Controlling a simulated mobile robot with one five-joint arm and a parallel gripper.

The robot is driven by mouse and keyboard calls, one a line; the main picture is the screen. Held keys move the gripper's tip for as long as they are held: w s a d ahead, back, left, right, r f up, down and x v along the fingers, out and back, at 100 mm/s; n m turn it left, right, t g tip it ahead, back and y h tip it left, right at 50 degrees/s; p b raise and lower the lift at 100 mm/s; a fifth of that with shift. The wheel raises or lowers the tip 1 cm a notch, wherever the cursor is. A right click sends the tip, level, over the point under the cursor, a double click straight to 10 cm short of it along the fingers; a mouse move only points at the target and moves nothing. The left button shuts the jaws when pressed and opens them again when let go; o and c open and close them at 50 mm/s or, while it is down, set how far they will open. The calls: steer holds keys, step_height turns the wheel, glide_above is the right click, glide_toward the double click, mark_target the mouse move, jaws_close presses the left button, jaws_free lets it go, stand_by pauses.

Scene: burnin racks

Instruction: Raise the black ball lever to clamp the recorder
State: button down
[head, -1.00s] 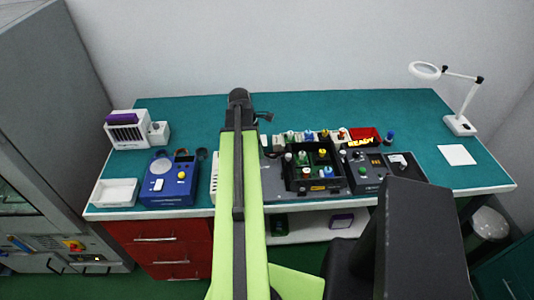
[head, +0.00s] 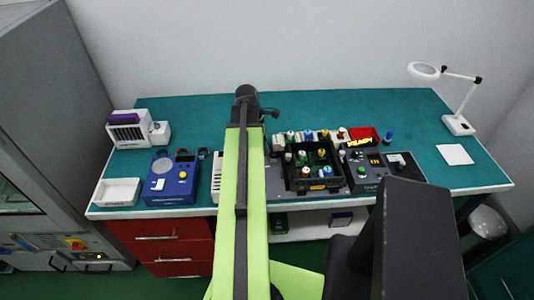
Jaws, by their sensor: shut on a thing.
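My arm rises up the middle of the head view, and its dark far end stands over the teal bench top. A small dark piece of my arm shows just right of that end. My gripper's fingers are hidden behind the arm. I cannot make out the black ball lever. No recorder can be told for sure. A black rack (head: 316,187) right of my arm holds several small units with coloured tops. A grey plate (head: 274,181) shows between my arm and the rack, partly covered by the arm.
A control box (head: 366,181) and a red READY sign (head: 366,141) adjoin the rack. A blue device (head: 171,182), a white tray (head: 117,191) and a white holder (head: 127,133) stand at left. A magnifier lamp (head: 458,124) and white sheet (head: 455,154) lie right. The back is clear.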

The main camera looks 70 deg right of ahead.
mark_target(279, 155)
steer(key=shift+s+d+r, duration=0.15)
steer(key=shift+s+d, duration=0.05)
steer(key=shift+s, duration=0.15)
steer(key=shift+s+d+r, duration=0.15)
steer(key=shift+s, duration=0.35)
steer(key=shift+s+d, duration=0.2)
steer(key=shift+s, duration=0.35)
steer(key=shift+s+d, duration=0.2)
steer(key=shift+s, duration=0.2)
